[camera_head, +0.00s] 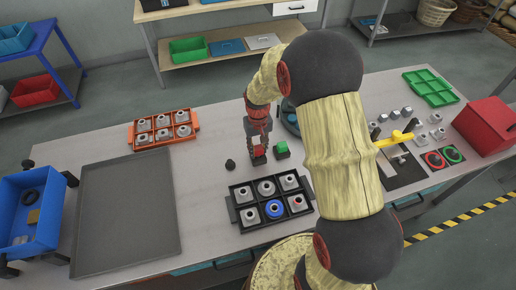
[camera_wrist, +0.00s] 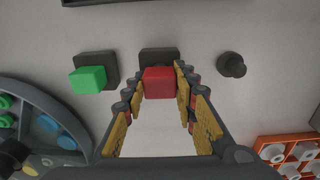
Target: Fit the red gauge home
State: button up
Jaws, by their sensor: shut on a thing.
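The red gauge (camera_wrist: 158,82) is a red block between the fingers of my gripper (camera_wrist: 160,88) in the wrist view. My gripper is shut on it. A dark square base (camera_wrist: 158,55) shows just beyond the red gauge and is partly hidden by it. I cannot tell whether the gauge touches or sits in this base.
A small dark knob (camera_head: 230,164) stands left of my gripper. A black tray (camera_head: 234,212) of fittings lies in front, and an orange tray (camera_head: 137,141) behind left. A round dark carousel (camera_wrist: 45,125) is close by. A flat grey tray (camera_head: 125,210) is empty.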

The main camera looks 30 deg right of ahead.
aim_at(258, 148)
jog(key=shift+f+b, duration=0.4)
jog(key=shift+f, duration=0.35)
dwell(0.6)
jog(key=shift+s+f, duration=0.15)
jog(key=shift+f, duration=0.2)
dwell(2.6)
jog(key=o, duration=1.2)
jog(key=shift+o, duration=0.2)
jog(key=shift+r, duration=0.25)
notch_tip(258, 148, up, 12)
jog(key=shift+f, duration=0.2)
